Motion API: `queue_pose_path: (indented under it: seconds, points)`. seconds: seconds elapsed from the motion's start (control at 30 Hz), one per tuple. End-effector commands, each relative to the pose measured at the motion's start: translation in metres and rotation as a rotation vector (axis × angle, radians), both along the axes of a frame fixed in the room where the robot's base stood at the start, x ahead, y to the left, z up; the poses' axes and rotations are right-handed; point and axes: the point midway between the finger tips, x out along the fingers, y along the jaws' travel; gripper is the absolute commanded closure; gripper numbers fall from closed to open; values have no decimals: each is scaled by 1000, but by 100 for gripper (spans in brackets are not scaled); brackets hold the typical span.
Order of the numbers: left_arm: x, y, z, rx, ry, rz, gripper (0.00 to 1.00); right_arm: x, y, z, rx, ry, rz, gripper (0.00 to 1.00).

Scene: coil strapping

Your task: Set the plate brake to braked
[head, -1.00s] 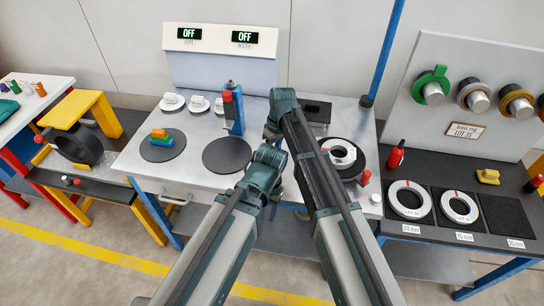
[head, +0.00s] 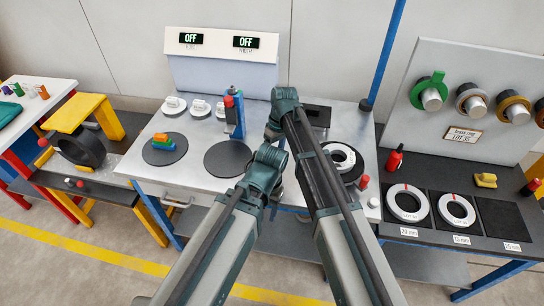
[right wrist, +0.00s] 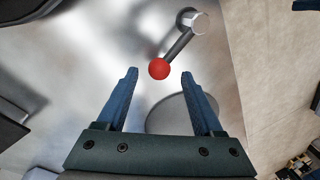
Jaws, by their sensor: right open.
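The plate brake lever shows in the right wrist view as a short grey arm with a red ball knob (right wrist: 159,69) and a pale pivot post. In the head view the red knob (head: 364,181) is beside the dark turntable plate (head: 352,178) at the right front of the metal table. A white ring coil (head: 341,158) lies on that plate. My right gripper (right wrist: 160,85) is open and empty. Its blue fingers point at the knob, which appears just beyond and between the tips, not gripped. In the head view the right gripper is hidden behind its arm. My left gripper is not visible.
My arms cover the middle of the metal table (head: 200,184). A blue tool stand (head: 236,118) is behind another dark plate (head: 229,158). A side bench to the right holds white rings (head: 457,211) and a red bottle (head: 395,158).

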Motion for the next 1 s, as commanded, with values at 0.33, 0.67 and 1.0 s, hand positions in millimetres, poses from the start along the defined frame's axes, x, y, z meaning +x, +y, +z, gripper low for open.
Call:
queue_pose_path:
  seconds: [0.33,0.67,1.0]
  points:
    - [0,0,59,0,0,0,37,8,-7,59,0,0,0,31]
    - [0,0,105,0,0,0,37,14,-13,105,-1,1,1,31]
    - [0,0,112,0,0,-1,37,16,-15,112,0,1,1,31]
